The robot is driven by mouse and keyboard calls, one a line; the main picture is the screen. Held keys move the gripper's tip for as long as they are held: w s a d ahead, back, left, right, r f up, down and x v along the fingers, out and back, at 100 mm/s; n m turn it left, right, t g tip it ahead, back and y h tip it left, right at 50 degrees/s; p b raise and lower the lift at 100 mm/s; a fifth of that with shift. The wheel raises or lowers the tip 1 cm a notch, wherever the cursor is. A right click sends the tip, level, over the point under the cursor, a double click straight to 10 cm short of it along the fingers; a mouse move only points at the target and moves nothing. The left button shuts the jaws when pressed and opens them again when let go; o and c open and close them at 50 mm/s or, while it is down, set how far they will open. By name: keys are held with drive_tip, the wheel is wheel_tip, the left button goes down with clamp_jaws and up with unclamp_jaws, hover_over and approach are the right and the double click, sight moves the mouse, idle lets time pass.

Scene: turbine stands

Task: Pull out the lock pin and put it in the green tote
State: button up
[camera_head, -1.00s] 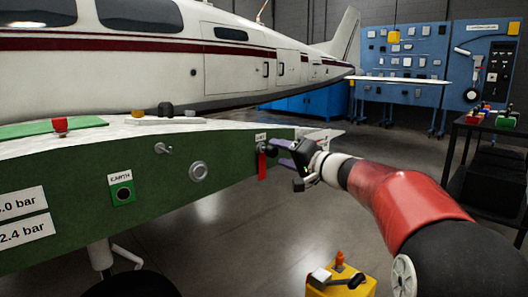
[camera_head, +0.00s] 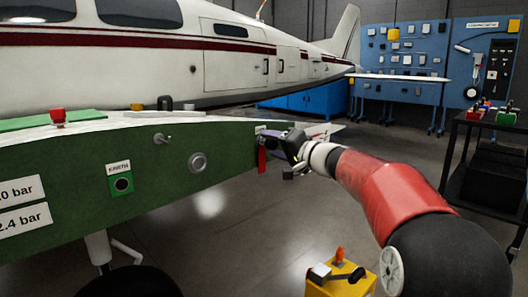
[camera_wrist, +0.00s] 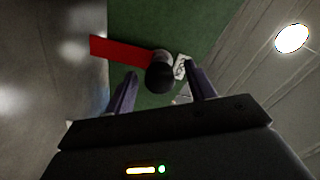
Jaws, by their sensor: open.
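The lock pin has a dark round knob (camera_wrist: 160,76) and a red flag (camera_wrist: 120,48) hanging from it. It sits at the right end of the green panel (camera_head: 225,165); in the head view its red flag (camera_head: 262,160) shows, but the knob is mostly hidden by my gripper (camera_head: 272,142). In the wrist view my gripper (camera_wrist: 163,85) is open, with one finger to each side of the knob and nothing clamped. I cannot tell how deep the fingers reach around it. A green tote (camera_head: 507,118) stands on the black cart at the far right.
A red container (camera_head: 474,115) is beside the green tote on the black cart (camera_head: 490,127). A metal T-shaped fitting (camera_head: 162,139) and a round socket (camera_head: 197,162) are on the panel. Open floor lies between panel and cart.

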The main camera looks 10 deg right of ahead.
drive_tip(key=shift+b, duration=0.5)
idle(0.4)
clamp_jaws()
